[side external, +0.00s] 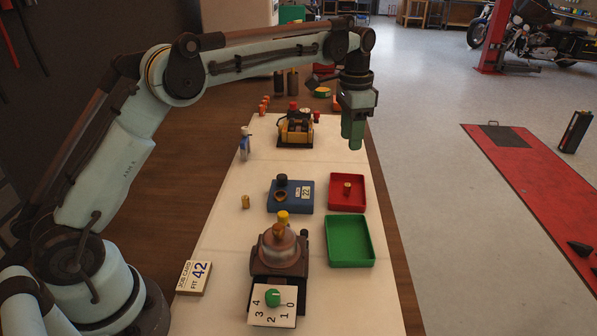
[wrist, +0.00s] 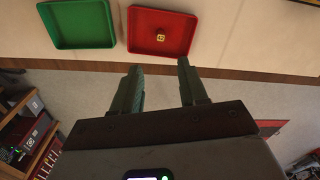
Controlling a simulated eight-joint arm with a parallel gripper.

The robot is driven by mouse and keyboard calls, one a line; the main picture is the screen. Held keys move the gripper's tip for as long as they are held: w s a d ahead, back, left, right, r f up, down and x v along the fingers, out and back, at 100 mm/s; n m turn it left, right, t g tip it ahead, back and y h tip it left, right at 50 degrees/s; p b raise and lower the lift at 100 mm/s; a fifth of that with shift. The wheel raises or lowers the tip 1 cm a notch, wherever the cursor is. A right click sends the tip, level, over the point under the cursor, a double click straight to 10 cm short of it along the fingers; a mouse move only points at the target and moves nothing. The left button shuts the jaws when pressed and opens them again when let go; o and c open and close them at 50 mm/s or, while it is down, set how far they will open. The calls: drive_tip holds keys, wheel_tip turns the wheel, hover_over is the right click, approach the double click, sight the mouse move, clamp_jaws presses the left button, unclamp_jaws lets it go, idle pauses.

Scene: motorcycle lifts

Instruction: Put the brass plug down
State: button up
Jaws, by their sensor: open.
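A small brass-coloured plug (side external: 347,188) stands upright in the red tray (side external: 336,206), apart from the walls. The wrist view shows it as a small bright piece (wrist: 160,37) inside the red tray (wrist: 183,47). My gripper (side external: 353,145) is raised above and beyond the tray, clear of the plug. In the wrist view my gripper's two fingers (wrist: 162,68) are spread apart with nothing between them. Another small brass-coloured cylinder (side external: 245,202) stands on the pale worktop at the left.
A green tray (side external: 371,242) sits just nearer than the red one. A blue block (side external: 304,207) with dark and brass rings stands to the left. A dial fixture (side external: 280,258) and a job card reading FIT 42 (side external: 194,277) are in front. A yellow-black machine (side external: 295,130) stands farther back.

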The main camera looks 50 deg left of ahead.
drive_tip(key=s+r+n+t, duration=0.2)
drive_tip(key=s+r, duration=0.3)
drive_tip(key=s, duration=0.1)
drive_tip(key=s+f+n+t, duration=0.2)
drive_tip(key=s+f, duration=0.1)
drive_tip(key=s, duration=0.6)
drive_tip(key=s+f+n+t, duration=0.2)
drive_tip(key=s+f+t, duration=0.1)
drive_tip(key=s, duration=0.7)
drive_tip(key=shift+a, duration=0.25)
